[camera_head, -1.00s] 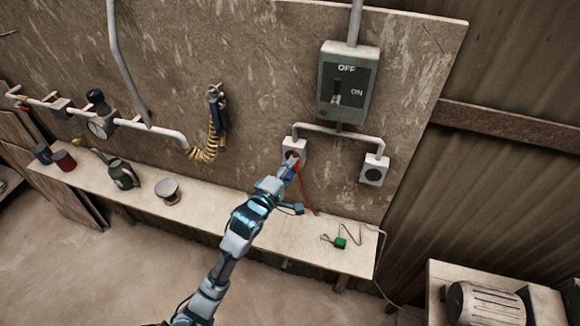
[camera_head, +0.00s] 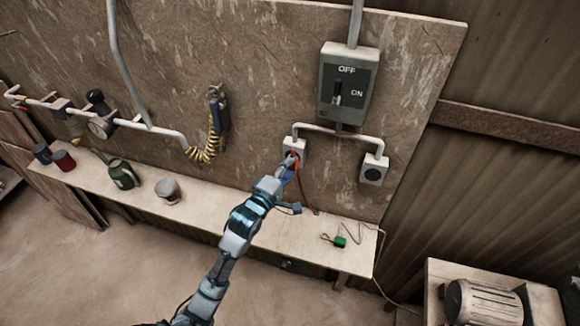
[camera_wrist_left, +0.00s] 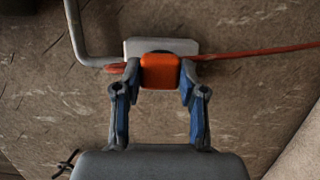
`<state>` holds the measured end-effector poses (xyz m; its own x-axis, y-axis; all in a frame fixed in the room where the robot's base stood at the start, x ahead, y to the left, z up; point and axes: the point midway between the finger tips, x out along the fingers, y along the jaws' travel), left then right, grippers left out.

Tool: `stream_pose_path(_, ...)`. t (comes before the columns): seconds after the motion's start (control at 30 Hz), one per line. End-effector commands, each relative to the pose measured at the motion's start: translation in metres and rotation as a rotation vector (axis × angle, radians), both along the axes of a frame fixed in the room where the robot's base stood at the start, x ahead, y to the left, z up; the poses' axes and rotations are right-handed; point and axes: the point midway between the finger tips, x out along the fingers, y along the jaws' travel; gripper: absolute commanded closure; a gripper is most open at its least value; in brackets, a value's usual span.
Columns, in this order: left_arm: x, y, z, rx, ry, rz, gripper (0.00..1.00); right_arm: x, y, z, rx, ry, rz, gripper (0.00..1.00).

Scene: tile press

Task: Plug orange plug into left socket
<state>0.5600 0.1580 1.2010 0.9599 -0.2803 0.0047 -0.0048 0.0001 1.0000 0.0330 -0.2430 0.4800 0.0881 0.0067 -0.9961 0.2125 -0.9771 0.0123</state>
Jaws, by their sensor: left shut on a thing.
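The orange plug (camera_wrist_left: 160,71) sits between the fingers of my left gripper (camera_wrist_left: 160,82), which is shut on it. In the wrist view the plug is right in front of the left socket (camera_wrist_left: 133,46), a pale box on the wall. The plug covers most of the socket's face, so I cannot tell whether it is seated. In the head view my left gripper (camera_head: 288,170) reaches up to the left socket (camera_head: 294,147), and the plug is mostly hidden. The red-orange cord (camera_head: 307,192) hangs down to the shelf. My right gripper is not in view.
The right socket (camera_head: 373,170) is free. The switch box (camera_head: 347,85) is above both sockets. A green plug (camera_head: 340,241) lies on the shelf (camera_head: 270,233).

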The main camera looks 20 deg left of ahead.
Motion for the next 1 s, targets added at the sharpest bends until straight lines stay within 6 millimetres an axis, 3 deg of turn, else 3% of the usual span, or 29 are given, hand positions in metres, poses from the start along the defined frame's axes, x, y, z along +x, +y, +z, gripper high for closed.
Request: stream_pose_path(1.0, 0.0002, 0.0026, 0.0002, 0.0, 0.0, 0.0, 1.0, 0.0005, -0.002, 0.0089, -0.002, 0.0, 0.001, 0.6)
